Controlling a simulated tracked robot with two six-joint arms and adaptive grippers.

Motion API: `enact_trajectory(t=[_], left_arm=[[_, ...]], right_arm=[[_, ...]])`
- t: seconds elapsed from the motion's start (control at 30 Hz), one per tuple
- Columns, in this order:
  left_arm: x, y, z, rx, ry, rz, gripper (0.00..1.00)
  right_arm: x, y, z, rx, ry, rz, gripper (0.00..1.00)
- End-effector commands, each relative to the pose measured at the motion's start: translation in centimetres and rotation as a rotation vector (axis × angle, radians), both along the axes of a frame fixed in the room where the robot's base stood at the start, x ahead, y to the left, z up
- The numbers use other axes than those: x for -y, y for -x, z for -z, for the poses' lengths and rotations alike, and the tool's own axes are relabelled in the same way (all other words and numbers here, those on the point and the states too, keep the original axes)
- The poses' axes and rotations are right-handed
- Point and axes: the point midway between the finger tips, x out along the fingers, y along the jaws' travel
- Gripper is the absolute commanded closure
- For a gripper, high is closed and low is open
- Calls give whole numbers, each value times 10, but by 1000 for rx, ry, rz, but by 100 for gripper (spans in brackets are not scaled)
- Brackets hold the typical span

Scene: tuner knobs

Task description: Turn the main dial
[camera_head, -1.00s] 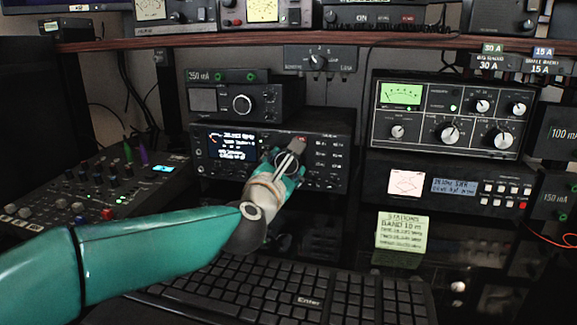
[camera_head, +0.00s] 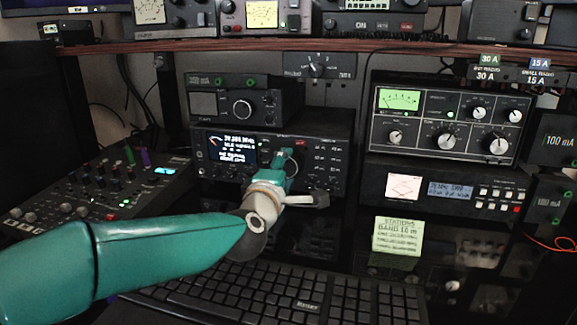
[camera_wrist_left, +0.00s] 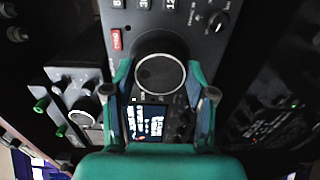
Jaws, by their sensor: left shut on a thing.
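The main dial (camera_wrist_left: 160,73) is a large dark round knob with a pale rim on the radio's front panel. It shows in the wrist view between the two teal fingers of my left gripper (camera_wrist_left: 160,76). The fingers are shut on the dial from both sides. In the head view my left gripper (camera_head: 282,164) reaches the black radio (camera_head: 213,172), and its fingers partly hide the dial. The radio's lit display (camera_head: 232,150) shows white text too small to read surely. It also shows in the wrist view (camera_wrist_left: 146,122). My right gripper is not in view.
A keyboard (camera_head: 270,296) lies below my left arm, and a mixer (camera_head: 90,190) stands at the left. A smaller unit (camera_head: 240,101) sits on the radio. Other equipment (camera_head: 445,120) and a yellow-green note (camera_head: 398,235) are at the right.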

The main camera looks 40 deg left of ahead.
Motion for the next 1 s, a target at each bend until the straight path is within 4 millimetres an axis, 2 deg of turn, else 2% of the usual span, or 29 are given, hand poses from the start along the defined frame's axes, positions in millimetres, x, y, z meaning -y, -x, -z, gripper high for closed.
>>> enact_trajectory(t=[0.6, 1.0], left_arm=[[2, -2, -1, -269, -488, 7, 79], [2, -2, 1, -352, -640, 8, 79]], right_arm=[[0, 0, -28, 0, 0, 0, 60], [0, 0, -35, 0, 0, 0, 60]])
